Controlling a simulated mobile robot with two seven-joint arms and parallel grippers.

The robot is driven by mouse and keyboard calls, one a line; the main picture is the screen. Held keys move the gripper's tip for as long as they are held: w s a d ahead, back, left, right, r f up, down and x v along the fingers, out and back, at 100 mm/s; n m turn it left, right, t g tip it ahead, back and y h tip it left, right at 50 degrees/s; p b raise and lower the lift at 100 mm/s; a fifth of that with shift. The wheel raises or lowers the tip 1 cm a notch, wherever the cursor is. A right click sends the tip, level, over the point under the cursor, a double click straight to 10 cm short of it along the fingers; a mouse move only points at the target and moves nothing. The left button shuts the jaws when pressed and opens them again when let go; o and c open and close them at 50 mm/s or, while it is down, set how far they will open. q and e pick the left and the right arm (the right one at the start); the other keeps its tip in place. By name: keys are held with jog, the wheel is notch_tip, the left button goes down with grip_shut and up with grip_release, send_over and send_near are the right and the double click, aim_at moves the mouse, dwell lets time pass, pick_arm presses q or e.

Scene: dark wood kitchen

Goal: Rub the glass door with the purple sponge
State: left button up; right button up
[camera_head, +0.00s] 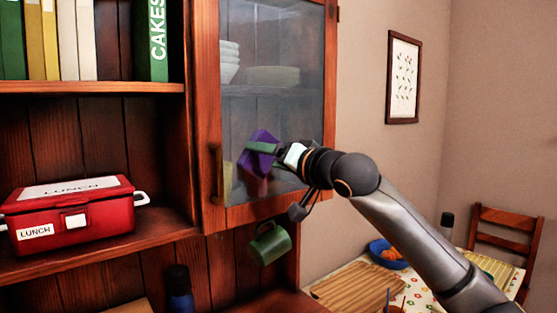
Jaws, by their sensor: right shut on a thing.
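The purple sponge (263,138) is in my right gripper (276,149), which is shut on it. The sponge is tilted and sits in front of the lower middle of the glass door (272,40); it looks to be against the pane or very close to it. The glass door has a wooden frame and a handle at its left side, and looks closed. Stacked bowls and a plate show through its glass. My right arm reaches in from the lower right. My left gripper is not in view.
A green mug (270,243) hangs under the cabinet, just below my right wrist. A red lunch box (72,213) and several books (66,40) stand on the left shelves. A table with a cutting board (358,290) and blue bowl (386,253) is at lower right.

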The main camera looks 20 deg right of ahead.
jog(key=shift+s+a, duration=0.1)
jog(key=shift+a, duration=0.3)
jog(key=w+d+r+p, duration=0.1)
jog(key=w+d+p, duration=0.2)
jog(key=d, duration=0.7)
jog(key=shift+w+d+r+p, duration=0.2)
jog(key=shift+w+r+p, duration=0.15)
jog(key=shift+p, duration=0.7)
jog(key=shift+f, duration=0.1)
jog(key=shift+b+v, duration=1.9)
jog(key=shift+v, duration=1.05)
